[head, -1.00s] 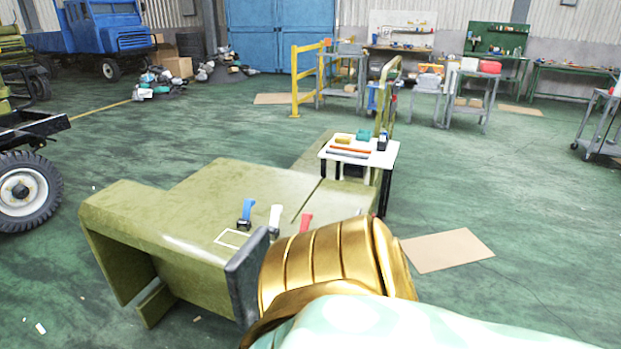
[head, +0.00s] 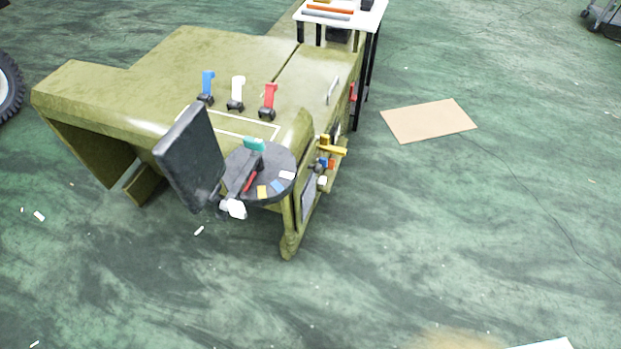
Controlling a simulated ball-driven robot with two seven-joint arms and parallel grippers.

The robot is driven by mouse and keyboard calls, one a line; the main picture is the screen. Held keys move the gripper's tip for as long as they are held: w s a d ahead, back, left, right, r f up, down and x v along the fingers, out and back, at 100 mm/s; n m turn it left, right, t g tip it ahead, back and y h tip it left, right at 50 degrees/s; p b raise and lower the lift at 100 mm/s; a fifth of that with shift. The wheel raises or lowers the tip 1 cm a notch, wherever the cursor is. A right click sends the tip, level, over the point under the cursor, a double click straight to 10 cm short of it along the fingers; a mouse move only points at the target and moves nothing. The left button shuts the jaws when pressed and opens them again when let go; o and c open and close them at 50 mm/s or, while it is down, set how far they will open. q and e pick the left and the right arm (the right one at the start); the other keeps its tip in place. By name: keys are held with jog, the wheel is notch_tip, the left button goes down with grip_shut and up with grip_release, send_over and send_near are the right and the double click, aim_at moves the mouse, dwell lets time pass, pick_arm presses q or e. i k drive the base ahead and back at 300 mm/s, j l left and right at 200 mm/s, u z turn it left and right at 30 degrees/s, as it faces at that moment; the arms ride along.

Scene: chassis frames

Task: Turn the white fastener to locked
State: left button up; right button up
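A white upright lever-like piece (head: 237,90) stands on top of the olive chassis body (head: 190,60). It sits between a blue piece (head: 208,82) and a red piece (head: 270,96), each on a dark base. A small white piece (head: 322,181) also shows on the right side of the body, near small blue and orange parts. I cannot tell which white piece is the fastener, nor read a locked or unlocked mark. Neither gripper is in view.
A dark round plate (head: 240,187) with coloured patches and a black upright panel (head: 188,158) stand at the body's front. A yellow handle (head: 333,150) juts from its right side. A white table (head: 345,20) stands behind. Cardboard (head: 428,120) lies on otherwise open floor at right.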

aim_at(321, 181)
jog(key=z, duration=0.25)
jog(key=l+u, duration=0.2)
jog(key=u, duration=0.2)
jog(key=i+l+u, duration=0.1)
jog(key=u, duration=0.25)
jog(key=l+u, duration=0.55)
jog(key=l, duration=0.3)
jog(key=k+l+u, duration=0.15)
jog(key=l, duration=0.3)
jog(key=k+l+u, duration=0.15)
jog(key=l, duration=0.3)
jog(key=l+u, duration=0.15)
jog(key=l, duration=0.3)
jog(key=k+l+u, duration=0.15)
jog(key=l, duration=0.25)
jog(key=i+l, duration=0.1)
jog(key=l, duration=0.45)
jog(key=i+l, duration=0.1)
jog(key=l, duration=0.45)
jog(key=i+l, duration=0.1)
jog(key=l, duration=0.45)
